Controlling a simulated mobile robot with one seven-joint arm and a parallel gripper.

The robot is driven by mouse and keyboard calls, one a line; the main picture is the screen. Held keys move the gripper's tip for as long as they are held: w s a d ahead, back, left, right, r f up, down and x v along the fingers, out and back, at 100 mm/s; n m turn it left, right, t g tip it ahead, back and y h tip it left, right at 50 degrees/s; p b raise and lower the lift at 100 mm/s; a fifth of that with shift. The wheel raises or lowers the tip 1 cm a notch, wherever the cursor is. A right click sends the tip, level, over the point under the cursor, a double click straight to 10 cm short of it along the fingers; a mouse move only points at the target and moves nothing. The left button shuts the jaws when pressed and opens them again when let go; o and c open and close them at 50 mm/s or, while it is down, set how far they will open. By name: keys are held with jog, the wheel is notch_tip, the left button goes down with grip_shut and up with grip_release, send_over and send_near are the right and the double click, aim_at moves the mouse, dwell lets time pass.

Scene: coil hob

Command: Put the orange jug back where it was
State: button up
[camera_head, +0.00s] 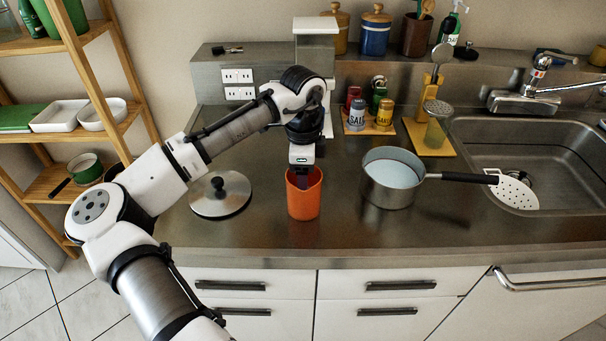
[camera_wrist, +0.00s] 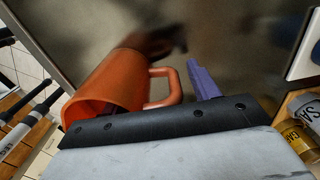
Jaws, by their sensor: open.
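The orange jug (camera_head: 304,203) stands upright on the steel counter near its front edge, between a pot lid and a pot. My gripper (camera_head: 302,179) is directly over the jug's mouth, pointing down, and its fingertips are partly hidden there. In the wrist view the jug (camera_wrist: 118,85) lies to the left, its handle pointing right. One purple finger (camera_wrist: 204,80) shows just right of the handle, with a gap between them. My gripper is open and does not hold the jug.
The pot lid (camera_head: 220,193) lies left of the jug. Spice jars (camera_head: 357,115) stand behind. The front counter strip is clear.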

notch_tip(320, 180, up, 12)
jog(key=shift+f+b, duration=0.1)
jog(key=shift+b, duration=0.85)
